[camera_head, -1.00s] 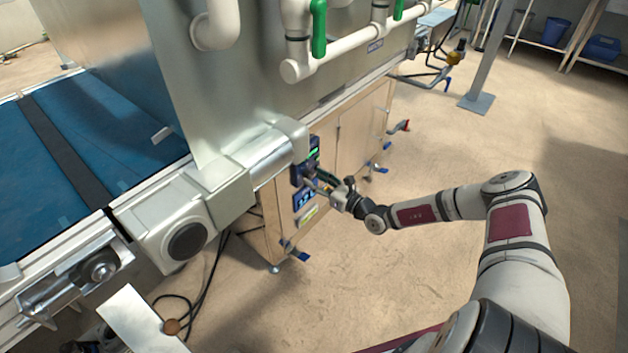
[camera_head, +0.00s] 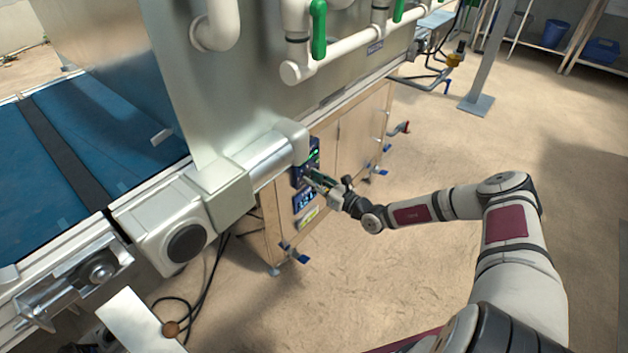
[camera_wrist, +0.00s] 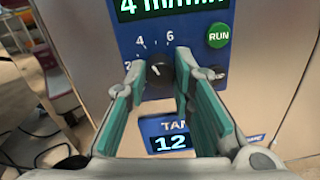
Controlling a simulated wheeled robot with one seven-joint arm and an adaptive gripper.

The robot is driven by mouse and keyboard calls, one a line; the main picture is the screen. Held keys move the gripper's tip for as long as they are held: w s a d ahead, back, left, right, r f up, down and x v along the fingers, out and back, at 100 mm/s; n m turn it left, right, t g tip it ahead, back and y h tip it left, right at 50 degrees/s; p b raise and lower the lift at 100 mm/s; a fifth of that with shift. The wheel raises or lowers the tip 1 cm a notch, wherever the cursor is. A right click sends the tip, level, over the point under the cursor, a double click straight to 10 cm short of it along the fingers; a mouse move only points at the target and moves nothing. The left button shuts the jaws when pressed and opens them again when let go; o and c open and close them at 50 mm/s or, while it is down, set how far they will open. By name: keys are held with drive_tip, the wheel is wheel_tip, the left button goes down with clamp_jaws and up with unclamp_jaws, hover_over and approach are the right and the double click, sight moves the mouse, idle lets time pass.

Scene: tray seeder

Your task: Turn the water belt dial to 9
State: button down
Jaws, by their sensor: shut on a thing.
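The dial (camera_wrist: 158,76) is a dark round knob with a white pointer mark on a blue control panel (camera_wrist: 205,18). The numbers 2, 4 and 6 show around it; the right finger hides part of the scale. The pointer leans up and left, roughly toward the 4. My gripper (camera_wrist: 159,70) is shut on the dial, with one green-padded finger on each side. A green display (camera_wrist: 165,6) above reads 4 m/min, partly cut off. In the head view, my gripper (camera_head: 308,181) is at the panel on the machine's side; the dial is too small to make out there.
A green RUN button (camera_wrist: 218,36) sits to the dial's upper right. A lower panel reading 12 (camera_wrist: 172,142) is below, between the fingers. The floor to the right is open.

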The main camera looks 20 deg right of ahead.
drive_tip(key=m, duration=0.3)
drive_tip(key=shift+r, duration=0.1)
drive_tip(key=m, duration=0.3)
drive_tip(key=shift+m, duration=0.4)
drive_tip(key=m+b, duration=0.1)
drive_tip(key=m, duration=0.5)
drive_tip(key=shift+w+d+g, duration=0.1)
drive_tip(key=shift+g, duration=0.3)
drive_tip(key=m+b, duration=0.1)
drive_tip(key=m, duration=0.4)
drive_tip(key=m+b, duration=0.1)
drive_tip(key=m, duration=0.1)
drive_tip(key=shift+f+y, duration=0.2)
drive_tip(key=shift+y, duration=0.1)
drive_tip(key=m+b, duration=0.1)
drive_tip(key=m, duration=0.4)
drive_tip(key=shift+m+b, duration=0.3)
